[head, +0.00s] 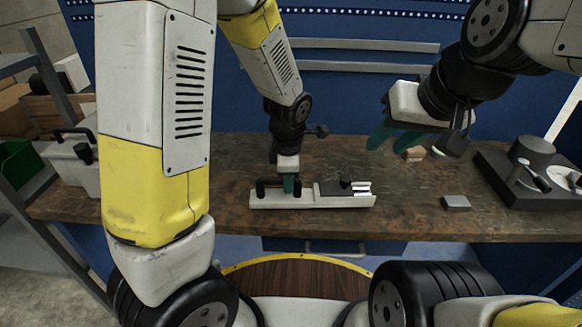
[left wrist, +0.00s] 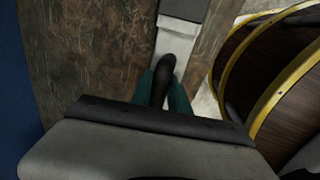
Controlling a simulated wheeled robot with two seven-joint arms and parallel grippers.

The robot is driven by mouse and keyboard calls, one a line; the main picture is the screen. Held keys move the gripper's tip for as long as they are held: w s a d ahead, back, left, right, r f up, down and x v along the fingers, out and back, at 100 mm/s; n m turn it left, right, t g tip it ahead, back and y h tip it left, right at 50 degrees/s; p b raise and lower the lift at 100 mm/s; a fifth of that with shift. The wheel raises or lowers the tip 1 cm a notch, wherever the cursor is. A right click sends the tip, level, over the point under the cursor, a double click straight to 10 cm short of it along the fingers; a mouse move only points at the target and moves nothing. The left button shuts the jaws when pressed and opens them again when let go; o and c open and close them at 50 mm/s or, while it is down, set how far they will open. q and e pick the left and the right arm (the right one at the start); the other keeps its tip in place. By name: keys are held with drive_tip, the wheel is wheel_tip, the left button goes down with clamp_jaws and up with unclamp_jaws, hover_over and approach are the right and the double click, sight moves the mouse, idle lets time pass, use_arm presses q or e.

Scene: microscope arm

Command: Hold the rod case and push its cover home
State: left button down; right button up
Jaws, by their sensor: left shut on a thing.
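The rod case (head: 318,202) is a long, pale, low case lying on the workbench, left to right in the head view. A dark grey cover (head: 328,188) sits over its right part, with pale rod-like pieces (head: 361,189) at the right end. A black handle (head: 263,187) stands at the case's left end. My left gripper (head: 289,186) points down and is shut on the handle; in the left wrist view the handle (left wrist: 163,78) lies between the teal fingers. My right gripper (head: 408,142) is open and empty, above the bench to the right and behind the case.
A small wooden block (head: 415,154) lies under the right gripper, and a grey block (head: 456,203) lies right of the case. A dark stand with a round part (head: 533,150) is at the far right. The bench (head: 410,215) is clear just right of the case.

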use_arm(q)
drive_tip(key=shift+w+a+f, duration=0.1)
drive_tip(key=shift+w+f, duration=0.1)
drive_tip(key=shift+w, duration=0.6)
drive_tip(key=shift+w+a+f, duration=0.1)
drive_tip(key=shift+w+f, duration=0.05)
drive_tip(key=shift+w, duration=0.65)
drive_tip(key=shift+w+f, duration=0.2)
drive_tip(key=shift+w, duration=0.6)
drive_tip(key=shift+f, duration=0.55)
drive_tip(key=shift+s, duration=0.1)
